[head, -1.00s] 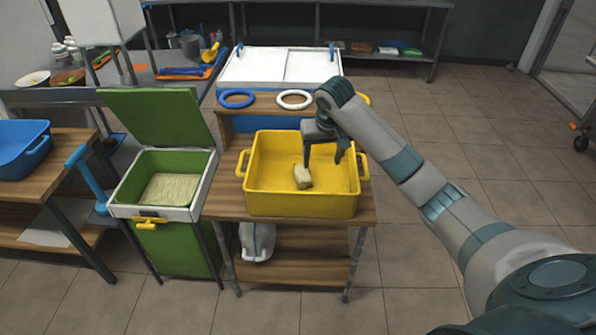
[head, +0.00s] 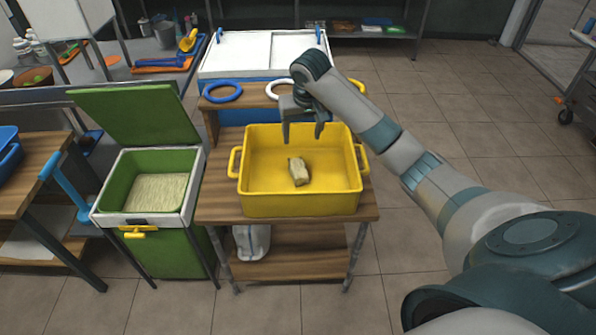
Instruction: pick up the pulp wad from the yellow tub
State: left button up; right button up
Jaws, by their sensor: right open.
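The yellow tub (head: 300,205) stands on a wooden cart with two handles at its sides. The pulp wad (head: 298,172), a small pale beige block, lies on the tub's floor near the middle. My right gripper (head: 302,138) is open and empty, above the back part of the tub, with its fingers pointing down. It is behind the wad in the picture and apart from it. My left gripper is out of view.
A green bin (head: 122,210) with its lid raised and pale fibrous matter inside stands left of the wooden cart (head: 215,208). Blue ring (head: 222,92) and white ring (head: 279,90) lie on a shelf behind the tub. A blue tub (head: 8,150) is at the far left.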

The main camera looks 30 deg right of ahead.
jog(key=f, duration=0.1)
jog(key=p, duration=0.1)
send_over(299, 169)
jog(key=f, duration=0.9)
jog(key=shift+s+a+f, duration=0.15)
jog(key=shift+s+f, duration=0.1)
jog(key=shift+s, duration=0.1)
jog(key=shift+w+f, duration=0.2)
jog(key=shift+f, duration=0.45)
jog(key=shift+s+f, duration=0.1)
jog(key=shift+f, duration=0.2)
notch_tip(299, 169, down, 4)
jog(key=shift+p, duration=0.45)
jog(key=shift+w+f, duration=0.25)
jog(key=shift+f, duration=0.1)
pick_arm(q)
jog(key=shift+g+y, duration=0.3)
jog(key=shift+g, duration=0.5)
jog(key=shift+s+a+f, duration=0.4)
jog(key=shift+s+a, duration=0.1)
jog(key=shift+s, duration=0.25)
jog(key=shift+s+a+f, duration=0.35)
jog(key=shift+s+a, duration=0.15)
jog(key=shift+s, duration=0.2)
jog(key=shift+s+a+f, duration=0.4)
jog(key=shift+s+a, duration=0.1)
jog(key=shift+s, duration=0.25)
